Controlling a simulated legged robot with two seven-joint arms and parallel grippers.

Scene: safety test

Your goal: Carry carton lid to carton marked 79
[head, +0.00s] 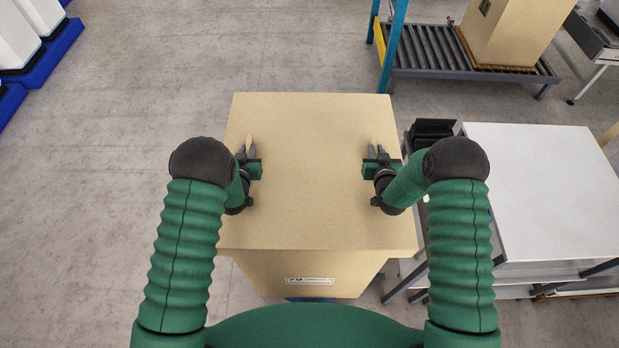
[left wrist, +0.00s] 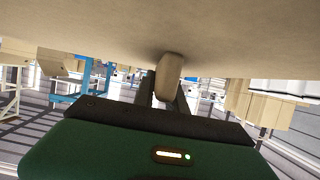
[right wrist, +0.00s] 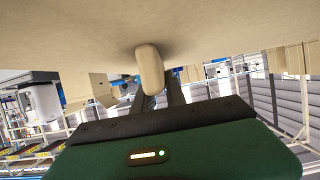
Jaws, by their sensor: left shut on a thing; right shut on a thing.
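The carton lid (head: 311,205) is a wide tan panel in the middle of the head view, over a tan carton front (head: 310,262) with a small white label. The label is too small to read, and I cannot tell whether lid and carton are apart. My left gripper (head: 247,152) is shut on the lid's left grip tab (left wrist: 170,75). My right gripper (head: 376,152) is shut on the right grip tab (right wrist: 150,70). In both wrist views the lid's tan surface fills the top. No number 79 is readable.
A roller conveyor (head: 425,50) at the back right carries another carton (head: 510,30). Blue pallets (head: 50,50) lie far left. The left floor (head: 110,130) is clear.

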